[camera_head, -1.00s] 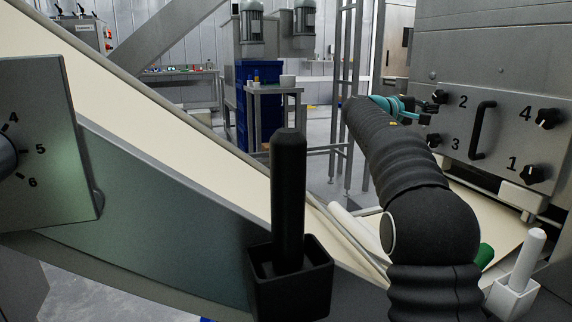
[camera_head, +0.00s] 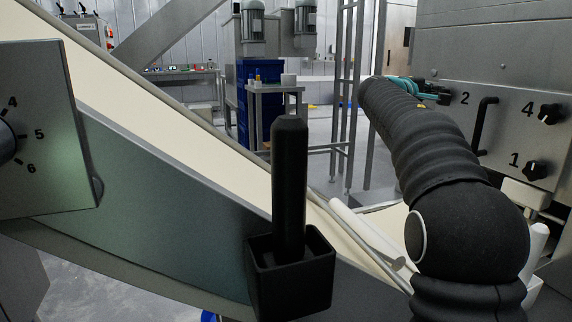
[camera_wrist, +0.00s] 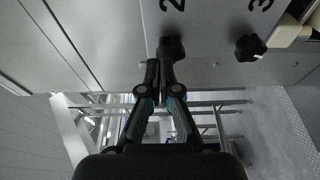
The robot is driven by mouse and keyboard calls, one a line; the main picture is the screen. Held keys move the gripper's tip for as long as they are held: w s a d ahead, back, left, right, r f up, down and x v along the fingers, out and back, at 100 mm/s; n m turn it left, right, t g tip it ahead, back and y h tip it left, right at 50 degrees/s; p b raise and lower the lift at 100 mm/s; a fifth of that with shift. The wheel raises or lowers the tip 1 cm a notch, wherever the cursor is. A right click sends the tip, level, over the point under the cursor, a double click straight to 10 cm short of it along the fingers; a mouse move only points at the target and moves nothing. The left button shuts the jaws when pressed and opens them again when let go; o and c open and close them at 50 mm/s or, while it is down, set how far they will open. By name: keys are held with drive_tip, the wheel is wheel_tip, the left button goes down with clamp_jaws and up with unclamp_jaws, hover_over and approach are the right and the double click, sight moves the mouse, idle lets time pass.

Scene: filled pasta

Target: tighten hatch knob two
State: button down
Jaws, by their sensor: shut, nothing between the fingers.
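Hatch knob two is a dark knob (camera_wrist: 172,46) below the figure 2 in the wrist view. In the head view it lies at the gripper's tip, beside the printed 2, and is hard to tell apart from the fingers. My gripper (camera_wrist: 160,68) is shut, its fingertips together at the knob's near edge with nothing between them. I cannot tell whether they touch the knob. The grey hatch panel (camera_head: 510,138) carries the knobs and a black bar handle (camera_head: 484,125).
Knob 4 (camera_head: 550,113) and knob 1 (camera_head: 536,170) are to the right on the panel. Knob 3 (camera_wrist: 249,47) is right of my fingers in the wrist view and hidden by my arm in the head view. A black lever (camera_head: 290,190) stands in front.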

drive_tip(key=shift+w+d+p, duration=0.3)
drive_tip(key=shift+w+d, duration=0.05)
drive_tip(key=shift+d, duration=0.6)
drive_tip(key=shift+w+d+p, duration=0.3)
drive_tip(key=shift+d, duration=0.65)
drive_tip(key=shift+w+d+p, duration=0.3)
drive_tip(key=shift+w+d, duration=0.05)
drive_tip(key=shift+d, duration=0.6)
drive_tip(key=shift+a+f+b, duration=0.1)
drive_tip(key=shift+f+b, duration=1.6)
drive_tip(key=shift+b, duration=0.4)
drive_tip(key=shift+s+f+b, duration=0.15)
drive_tip(key=shift+s+b, duration=0.2)
drive_tip(key=shift+b, duration=0.1)
drive_tip(key=a, duration=0.1)
drive_tip(key=s+a+b, duration=0.1)
drive_tip(key=a, duration=0.1)
drive_tip(key=a+b, duration=0.1)
drive_tip(key=a, duration=0.1)
drive_tip(key=shift+s+a+r, duration=0.1)
drive_tip(key=shift+s+r, duration=0.1)
drive_tip(key=shift+s, duration=0.2)
